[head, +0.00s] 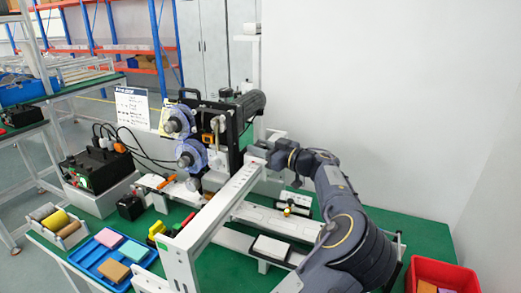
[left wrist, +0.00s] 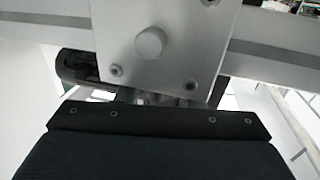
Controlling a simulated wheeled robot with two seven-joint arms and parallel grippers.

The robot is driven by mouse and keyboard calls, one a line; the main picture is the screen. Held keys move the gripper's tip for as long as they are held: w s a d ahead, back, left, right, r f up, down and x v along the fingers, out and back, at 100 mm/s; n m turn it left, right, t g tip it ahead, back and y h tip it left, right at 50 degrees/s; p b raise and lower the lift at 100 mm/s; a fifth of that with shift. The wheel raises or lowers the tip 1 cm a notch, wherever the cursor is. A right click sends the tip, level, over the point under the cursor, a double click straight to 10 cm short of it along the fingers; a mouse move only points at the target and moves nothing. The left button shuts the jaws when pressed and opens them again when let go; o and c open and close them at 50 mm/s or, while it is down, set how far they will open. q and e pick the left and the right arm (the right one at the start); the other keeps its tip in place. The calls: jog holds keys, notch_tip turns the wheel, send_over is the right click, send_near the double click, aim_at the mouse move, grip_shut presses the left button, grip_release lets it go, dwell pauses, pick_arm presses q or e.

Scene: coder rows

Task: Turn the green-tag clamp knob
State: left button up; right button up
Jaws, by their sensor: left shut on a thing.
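My left gripper (head: 258,152) reaches from the lower right to the right side of the coder machine (head: 222,125), just above the end of the light metal rail. It is shut on what seems to be the clamp knob, which the jaws and rail mostly hide. No green tag is clear at the grip. In the left wrist view the dark gripper body (left wrist: 160,125) fills the bottom, and its fingertips are hidden under a silver plate (left wrist: 185,45) with a round knob (left wrist: 149,43). My right gripper is not in view.
The light metal rail frame (head: 212,212) stands on the green table (head: 425,232). A blue tray (head: 92,255) with coloured blocks lies at the front left, a red bin (head: 440,270) at the right. A black battery-like box (head: 97,168) stands left of the machine. A white wall rises behind.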

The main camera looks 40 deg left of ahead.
pick_arm(q)
jog(key=shift+r+n+g+h+p, duration=0.15)
jog(key=shift+n+g+p, duration=0.25)
jog(key=shift+n+g, duration=0.65)
jog(key=shift+f+n+g+h+p, duration=0.1)
jog(key=shift+n+g+h+p, duration=0.35)
jog(key=shift+g, duration=1)
jog(key=o, duration=0.9)
jog(key=shift+o, duration=0.2)
jog(key=b+v, duration=0.1)
jog(key=v, duration=0.6)
jog(key=shift+w+d, duration=0.2)
jog(key=shift+d, duration=0.2)
